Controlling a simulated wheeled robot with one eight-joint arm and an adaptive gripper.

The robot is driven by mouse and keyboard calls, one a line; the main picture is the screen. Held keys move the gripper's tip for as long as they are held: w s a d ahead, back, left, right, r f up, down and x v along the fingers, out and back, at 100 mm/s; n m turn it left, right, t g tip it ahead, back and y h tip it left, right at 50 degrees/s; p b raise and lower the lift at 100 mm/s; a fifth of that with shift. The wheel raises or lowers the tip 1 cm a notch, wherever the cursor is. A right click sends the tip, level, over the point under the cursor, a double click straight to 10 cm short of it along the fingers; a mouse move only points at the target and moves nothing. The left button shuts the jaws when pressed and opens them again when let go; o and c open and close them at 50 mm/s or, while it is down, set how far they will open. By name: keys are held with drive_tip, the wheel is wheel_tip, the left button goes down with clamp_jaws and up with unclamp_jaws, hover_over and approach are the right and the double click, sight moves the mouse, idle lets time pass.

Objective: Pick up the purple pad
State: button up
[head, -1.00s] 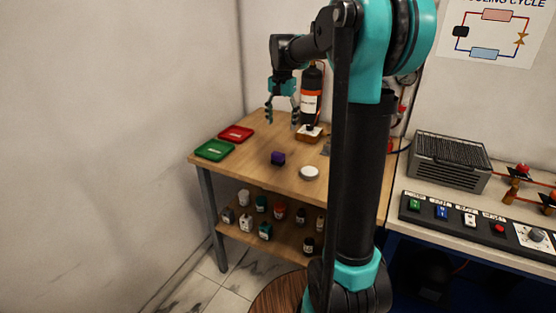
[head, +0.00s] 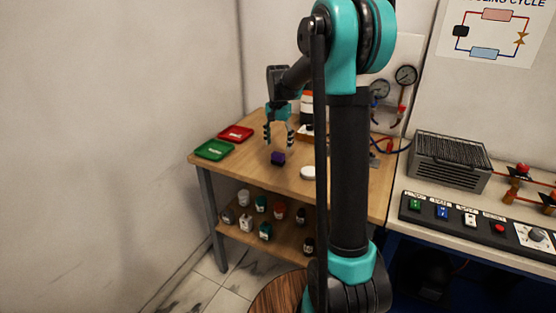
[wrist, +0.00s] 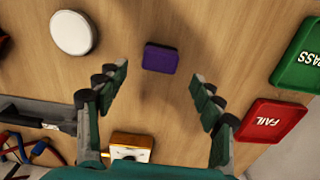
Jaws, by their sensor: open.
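The purple pad (head: 278,158) is a small dark purple block lying on the wooden table (head: 250,180). In the wrist view the purple pad (wrist: 160,58) lies flat, just beyond the fingertips and about midway between them. My gripper (head: 278,143) hangs pointing down above the table, a little above and behind the pad in the head view. In the wrist view my gripper (wrist: 158,78) has its fingers spread wide, with nothing between them. The pad is apart from both fingers.
A green PASS tray (head: 214,150) and a red FAIL tray (head: 236,133) lie left of the pad. A white round disc (head: 308,173) lies to its right. A bottle (head: 306,106) and gauges (head: 405,76) stand behind. Bare wood surrounds the pad.

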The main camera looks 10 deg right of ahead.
sight(278, 153)
drive_tip(key=shift+s+a+f, duration=0.1)
drive_tip(key=shift+s+f, duration=0.05)
drive_tip(key=shift+f, duration=2.55)
drive_tip(key=shift+c, duration=0.3)
drive_tip(key=c, duration=1.2)
